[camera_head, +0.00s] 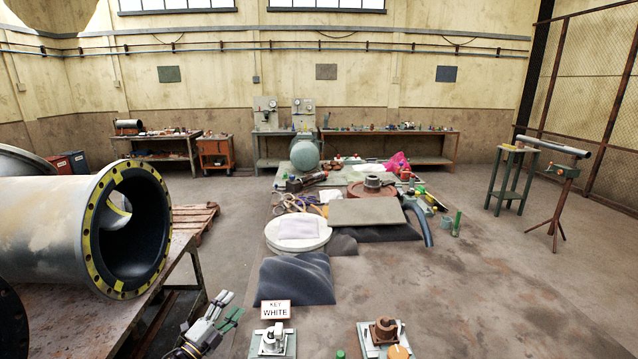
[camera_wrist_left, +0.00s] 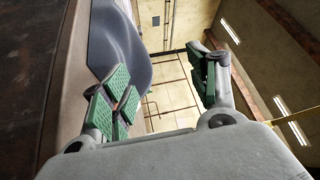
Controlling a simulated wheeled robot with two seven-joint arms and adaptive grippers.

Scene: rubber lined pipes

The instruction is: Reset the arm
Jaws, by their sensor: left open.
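My left gripper (camera_head: 228,309) shows low in the head view, left of the nearest part of the long table (camera_head: 480,300). Its grey and green fingers point up and to the right. In the left wrist view the left gripper (camera_wrist_left: 163,85) is open, with its green finger pads well apart and nothing between them. Dark grey cloth (camera_wrist_left: 119,45) shows beyond one finger in the left wrist view. My right gripper is in neither view.
A white sign reading KEY WHITE (camera_head: 275,309) stands near the gripper, by draped dark cloth (camera_head: 296,279). Small fixtures (camera_head: 270,344) sit at the front. A large flanged pipe (camera_head: 60,228) lies at left. The table's right part is bare.

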